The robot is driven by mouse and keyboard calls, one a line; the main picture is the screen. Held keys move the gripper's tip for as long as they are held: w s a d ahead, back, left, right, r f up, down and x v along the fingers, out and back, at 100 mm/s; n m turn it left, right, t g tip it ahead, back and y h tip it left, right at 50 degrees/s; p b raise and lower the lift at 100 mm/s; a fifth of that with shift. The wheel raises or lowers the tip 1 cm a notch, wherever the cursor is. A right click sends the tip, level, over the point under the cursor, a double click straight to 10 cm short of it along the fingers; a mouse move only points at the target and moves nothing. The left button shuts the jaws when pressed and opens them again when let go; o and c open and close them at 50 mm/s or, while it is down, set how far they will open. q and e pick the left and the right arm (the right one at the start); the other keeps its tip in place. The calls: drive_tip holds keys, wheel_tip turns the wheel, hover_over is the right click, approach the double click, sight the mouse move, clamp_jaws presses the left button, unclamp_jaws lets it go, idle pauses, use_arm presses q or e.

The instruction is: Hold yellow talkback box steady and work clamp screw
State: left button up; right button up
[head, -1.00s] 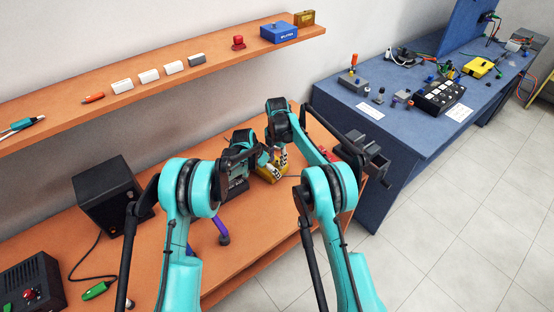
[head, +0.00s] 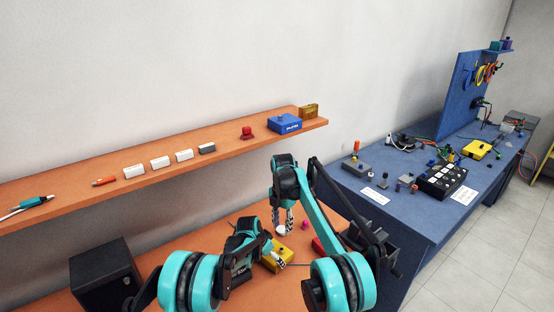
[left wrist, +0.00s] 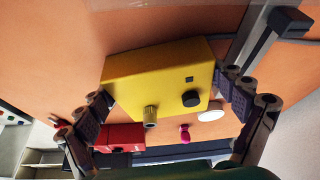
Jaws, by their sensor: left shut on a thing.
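The yellow talkback box (head: 282,250) sits over the orange bench. My left gripper (head: 272,260) is shut on it. In the left wrist view, the yellow box (left wrist: 160,75) lies between the two finger pads, with a black knob and a brass-coloured fitting on its side. My right gripper (head: 283,228) points down behind the box, its fingers apart. A white disc (head: 281,231) shows at its fingertips; I cannot tell whether they touch. In the left wrist view, a grey bar with a black end (left wrist: 265,35) runs beside the box. I cannot identify the clamp screw for certain.
A pink knob (head: 305,224) and a red box (head: 318,247) are close by on the bench. A black speaker box (head: 102,278) stands at left. An orange shelf (head: 225,150) with small parts runs along the wall. A blue table (head: 420,215) stands at right.

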use_arm(q)
drive_tip(key=o, duration=1.2)
